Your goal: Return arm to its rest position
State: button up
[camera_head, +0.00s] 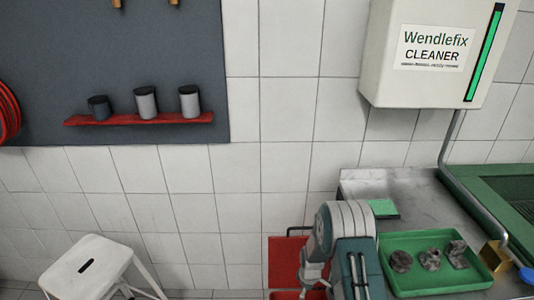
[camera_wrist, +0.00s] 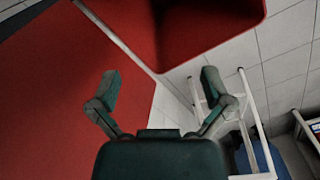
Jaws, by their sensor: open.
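My gripper (camera_wrist: 158,85) is open and empty in the wrist view, its two fingers spread wide apart. Nothing is between the fingertips. Behind them are a large red surface (camera_wrist: 50,90) on the left and a red bin-like part (camera_wrist: 215,25) at the top. In the head view my arm shows at the bottom centre, folded up beside the workbench, and my gripper is hidden there.
A steel workbench (camera_head: 350,184) at the right holds a green tray (camera_head: 395,284) with several grey parts. A white cleaner dispenser (camera_head: 375,60) hangs above. A white stool (camera_head: 85,262) stands at the lower left. Red equipment (camera_head: 283,262) is close beside my arm.

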jog(key=s+r+m+t, duration=0.1)
jog(key=s+r+m, duration=0.2)
jog(key=r, duration=1.3)
jog(key=s+r+m+t, duration=0.2)
jog(key=r, duration=1.4)
jog(key=s+r+m, duration=0.2)
jog(key=s+r, duration=0.3)
jog(key=s, duration=0.3)
jog(key=s+r+m+t, duration=0.1)
jog(key=s+r+m, duration=0.1)
jog(key=s+r, duration=0.3)
jog(key=s+r+m+t, duration=0.1)
jog(key=s+r, duration=0.3)
jog(key=s, duration=0.6)
jog(key=shift+s+r+m, duration=0.4)
jog(key=shift+m, duration=0.3)
